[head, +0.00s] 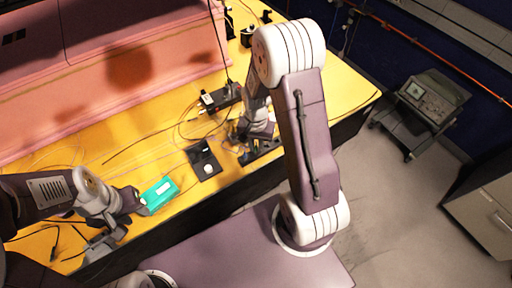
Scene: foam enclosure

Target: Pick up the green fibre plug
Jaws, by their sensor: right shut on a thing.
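My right gripper (240,134) points down at the back of a dark holder (262,148) with small coloured parts, on the yellow bench. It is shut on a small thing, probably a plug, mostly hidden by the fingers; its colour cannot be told. I cannot make out the green fibre plug for certain. My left gripper (138,203) is low over the bench at the left, beside a teal box (159,193) with a pale label. Whether its fingers are open or touch the box cannot be told.
A black plate with a round white part (207,168) lies left of the holder. A black power strip (221,98) and loose thin cables lie behind. Pink foam (120,60) walls the back. A cart with an instrument (428,95) stands on the floor at right.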

